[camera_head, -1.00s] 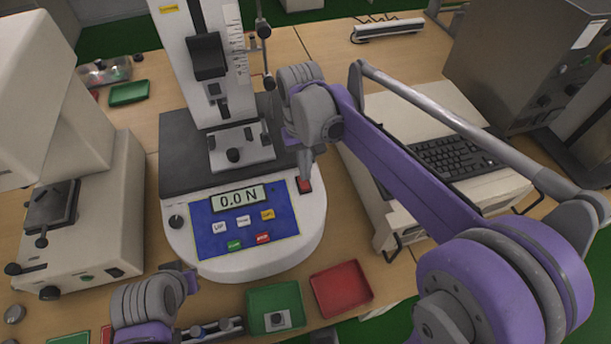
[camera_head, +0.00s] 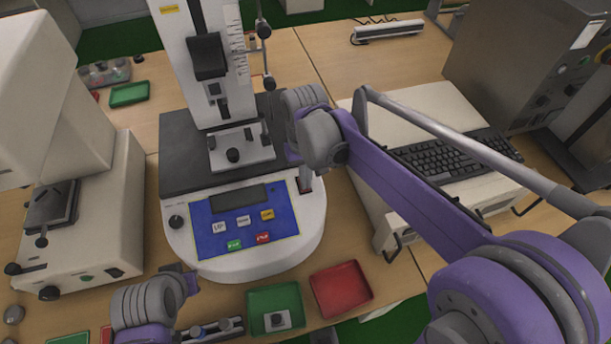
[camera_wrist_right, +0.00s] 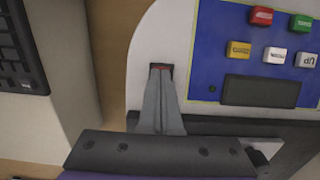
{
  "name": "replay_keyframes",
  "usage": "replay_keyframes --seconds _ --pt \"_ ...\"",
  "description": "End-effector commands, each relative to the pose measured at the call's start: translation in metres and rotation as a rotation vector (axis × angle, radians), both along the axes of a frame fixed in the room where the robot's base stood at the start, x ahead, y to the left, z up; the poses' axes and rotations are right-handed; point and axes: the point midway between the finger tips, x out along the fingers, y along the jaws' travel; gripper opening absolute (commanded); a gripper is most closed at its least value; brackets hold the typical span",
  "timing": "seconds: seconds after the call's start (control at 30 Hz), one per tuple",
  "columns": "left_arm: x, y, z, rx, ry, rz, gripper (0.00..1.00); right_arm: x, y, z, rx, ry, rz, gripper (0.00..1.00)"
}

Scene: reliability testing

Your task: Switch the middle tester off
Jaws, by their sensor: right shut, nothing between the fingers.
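The middle tester (camera_head: 280,255) has a white rounded base, a dark plate and a blue control panel (camera_head: 205,245) with coloured buttons. Its display (camera_head: 238,197) is dark and blank; it also shows dark in the right wrist view (camera_wrist_right: 262,91). A red switch in a dark frame (camera_wrist_right: 161,67) sits beside the panel. My right gripper (camera_head: 305,184) is shut and empty, its fingertips (camera_wrist_right: 160,74) at the switch and covering most of it. Whether they still touch it is unclear. My left gripper (camera_head: 183,278) is low at the left, in front of the tester; its fingers are unclear.
Another white tester (camera_head: 105,225) stands at the left. A keyboard (camera_head: 455,155) lies on a white case (camera_head: 370,190) at the right, beside my right arm. A green tray (camera_head: 262,300) and a red tray (camera_head: 341,290) sit in front of the tester.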

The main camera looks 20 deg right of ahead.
Motion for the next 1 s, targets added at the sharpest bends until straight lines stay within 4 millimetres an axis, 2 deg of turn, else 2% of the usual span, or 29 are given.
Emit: replay_keyframes --seconds 0.17,0.5,0.8,0.9,1.0 --pt "0.0 0.0 -0.001 0.0 0.0 0.0 0.0 0.002 0.0 -0.004 0.001 0.001 0.0 0.0" --pt "0.001 0.0 0.001 0.0 -0.001 0.0 0.0 0.017 0.001 -0.001 0.0 -0.004 0.0 0.0" --pt "0.001 0.0 0.002 0.0 -0.001 0.0 0.0 0.018 0.0 -0.001 0.0 -0.004 0.0 0.0" --pt "0.003 0.0 0.007 0.0 -0.005 0.0 0.0 0.019 0.0 0.007 -0.001 -0.004 -0.001 0.0" --pt "0.007 0.0 0.02 0.0 -0.014 0.0 0.0 0.022 -0.001 0.024 -0.001 -0.004 -0.001 0.0"
